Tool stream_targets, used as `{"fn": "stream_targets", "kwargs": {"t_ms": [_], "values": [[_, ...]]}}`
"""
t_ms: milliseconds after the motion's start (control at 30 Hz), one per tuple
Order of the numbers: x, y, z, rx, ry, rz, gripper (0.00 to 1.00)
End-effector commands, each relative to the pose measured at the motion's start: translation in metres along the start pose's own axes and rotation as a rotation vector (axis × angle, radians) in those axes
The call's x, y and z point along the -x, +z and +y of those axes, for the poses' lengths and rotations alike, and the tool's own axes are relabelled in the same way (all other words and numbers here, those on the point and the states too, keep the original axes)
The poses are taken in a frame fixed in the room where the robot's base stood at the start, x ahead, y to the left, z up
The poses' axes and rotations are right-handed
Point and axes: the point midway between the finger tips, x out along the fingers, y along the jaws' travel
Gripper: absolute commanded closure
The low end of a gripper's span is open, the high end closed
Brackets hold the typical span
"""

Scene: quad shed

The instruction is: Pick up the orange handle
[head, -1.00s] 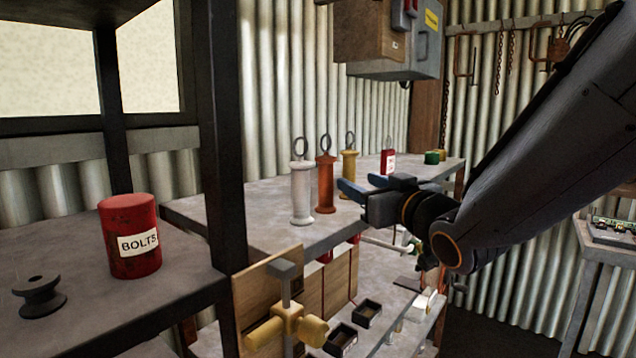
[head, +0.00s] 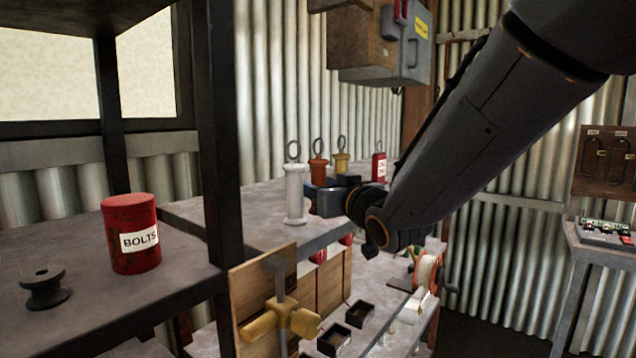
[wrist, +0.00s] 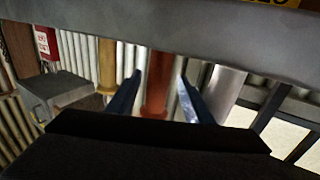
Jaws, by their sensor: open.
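The orange handle (head: 318,171) stands upright on the grey shelf, with a dark ring on top. In the head view my gripper (head: 322,196) is in front of it and hides its lower part. In the wrist view the orange handle (wrist: 156,88) shows between the two blue fingers of my gripper (wrist: 160,78), with gaps on both sides. My gripper is open. I cannot tell how deep the handle sits between the fingers.
A white handle (head: 295,196) stands just left of my gripper, and a yellow handle (head: 341,163) stands to the right of the orange one. A red tin (head: 379,166) is further right. A dark shelf post (head: 222,150) and a red BOLTS can (head: 131,235) are at left.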

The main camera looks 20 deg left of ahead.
Motion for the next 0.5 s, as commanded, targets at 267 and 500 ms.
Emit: {"fn": "stream_targets", "kwargs": {"t_ms": [267,500], "values": [[-0.034,-0.005,0.003,-0.001,-0.001,-0.001,0.53],[-0.044,-0.004,0.003,-0.001,0.000,0.000,0.53]]}}
